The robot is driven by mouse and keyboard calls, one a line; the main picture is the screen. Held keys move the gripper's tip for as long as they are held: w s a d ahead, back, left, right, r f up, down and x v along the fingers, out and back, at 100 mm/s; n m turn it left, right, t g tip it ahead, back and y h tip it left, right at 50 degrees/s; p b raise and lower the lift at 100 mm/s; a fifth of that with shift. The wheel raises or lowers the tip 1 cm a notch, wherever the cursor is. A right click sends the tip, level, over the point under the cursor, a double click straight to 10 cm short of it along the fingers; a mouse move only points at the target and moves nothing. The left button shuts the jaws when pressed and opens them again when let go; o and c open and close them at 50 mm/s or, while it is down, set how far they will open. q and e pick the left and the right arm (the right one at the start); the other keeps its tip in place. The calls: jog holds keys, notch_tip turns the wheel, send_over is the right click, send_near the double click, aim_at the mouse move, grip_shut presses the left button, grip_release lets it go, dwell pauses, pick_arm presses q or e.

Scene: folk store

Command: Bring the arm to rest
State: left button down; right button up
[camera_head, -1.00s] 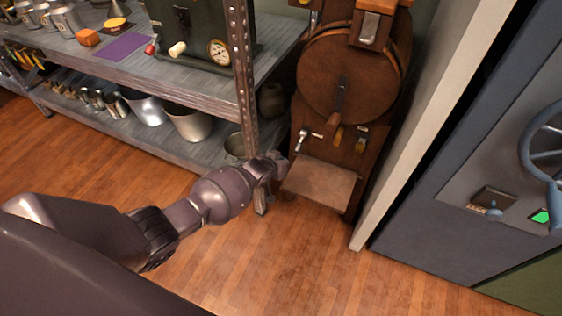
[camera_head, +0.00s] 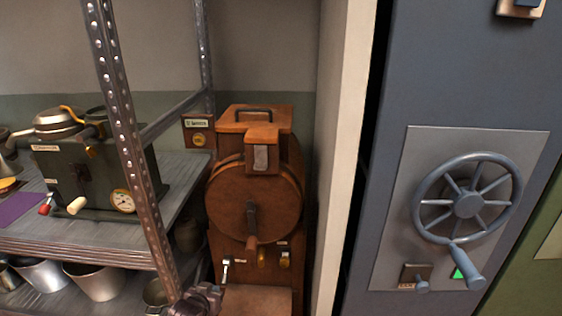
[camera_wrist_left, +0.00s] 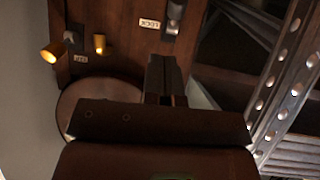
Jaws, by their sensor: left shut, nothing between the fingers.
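My left gripper (camera_head: 212,291) shows at the bottom edge of the head view, just in front of the lower part of a brown wooden machine (camera_head: 254,200). Most of the arm is out of the picture below. In the left wrist view, the two dark fingers (camera_wrist_left: 163,78) are together with nothing between them. They point at the wooden front, where a small LOCK label (camera_wrist_left: 150,23) and a silver lever (camera_wrist_left: 174,16) show. I cannot tell how wide the gap to the machine is. My right gripper is not in view.
A metal shelf post (camera_head: 130,150) stands close left of the gripper, and shows at the right in the wrist view (camera_wrist_left: 285,95). The shelf holds a dark green device (camera_head: 90,180) and metal pots (camera_head: 97,281). A blue-grey door with a wheel (camera_head: 468,205) is at the right.

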pick_arm(q)
jog(key=s+d+r+m+t+h, duration=0.1)
jog(key=s+d+r+m, duration=0.15)
jog(key=r, duration=0.45)
jog(key=s+r+t+p, duration=0.1)
jog(key=s+r+p, duration=0.2)
jog(key=s+r, duration=0.5)
jog(key=s+a+n+g+y+p, duration=0.1)
jog(key=s+a, duration=0.3)
jog(key=s, duration=1.2)
jog(key=s+a+f+n+g+y+p, duration=0.1)
jog(key=s+a+n+y+p, duration=0.1)
jog(key=s, duration=1.4)
jog(key=shift+s+a+f+p, duration=0.15)
jog(key=shift+a+f+p, duration=0.15)
jog(key=shift+a+p, duration=0.75)
pick_arm(e)
notch_tip(320, 180, up, 7)
jog(key=t, duration=0.1)
jog(key=shift+f, duration=0.2)
pick_arm(q)
jog(key=shift+a, duration=0.15)
pick_arm(e)
jog(key=shift+d, duration=0.1)
